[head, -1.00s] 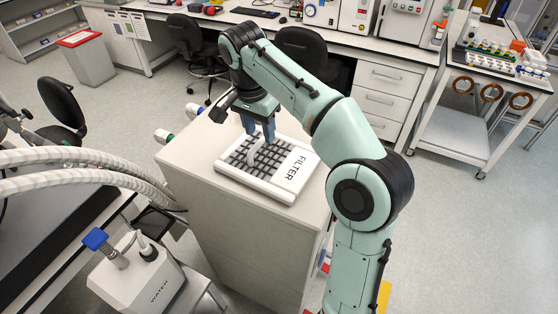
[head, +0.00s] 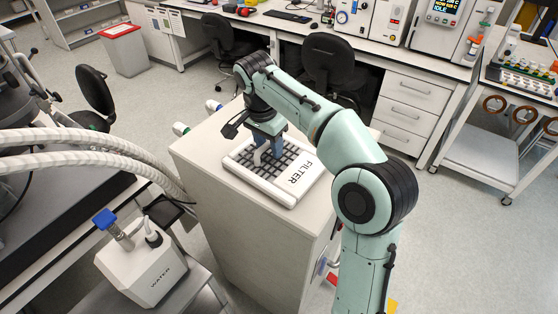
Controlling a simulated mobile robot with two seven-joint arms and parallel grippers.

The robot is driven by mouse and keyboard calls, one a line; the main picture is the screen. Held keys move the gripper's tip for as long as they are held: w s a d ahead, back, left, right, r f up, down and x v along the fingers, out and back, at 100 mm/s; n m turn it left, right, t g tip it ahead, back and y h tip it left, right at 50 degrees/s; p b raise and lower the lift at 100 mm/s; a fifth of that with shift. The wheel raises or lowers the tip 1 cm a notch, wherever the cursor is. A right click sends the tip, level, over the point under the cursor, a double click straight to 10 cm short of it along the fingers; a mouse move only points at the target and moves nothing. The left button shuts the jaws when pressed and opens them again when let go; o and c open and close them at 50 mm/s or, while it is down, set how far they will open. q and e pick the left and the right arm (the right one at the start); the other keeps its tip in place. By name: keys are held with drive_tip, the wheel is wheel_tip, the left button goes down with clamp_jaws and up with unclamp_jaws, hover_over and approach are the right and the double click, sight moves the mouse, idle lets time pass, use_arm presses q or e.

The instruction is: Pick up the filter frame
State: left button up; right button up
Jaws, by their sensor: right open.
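The filter frame (head: 297,188) is a white, flat frame with a dark grid and the word FILTER on its right side. It lies on top of the pale cabinet (head: 235,213). My right gripper (head: 268,158) points down over the grid, with its blue fingers at the frame's upright white handle. The jaws are open, and the handle looks to be between or beside the fingers; I cannot tell which. My right arm reaches in from the lower right and covers the cabinet's right part. My left gripper is not in view.
Thick white hoses (head: 90,150) run in from the left beside the cabinet. A white WATER unit (head: 143,268) with a blue cap stands at lower left. A cart (head: 487,160) with vials stands at right. Black chairs (head: 328,62) and a bench are behind; the floor at right is clear.

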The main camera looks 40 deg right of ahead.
clamp_jaws()
drive_tip(key=shift+r, duration=0.1)
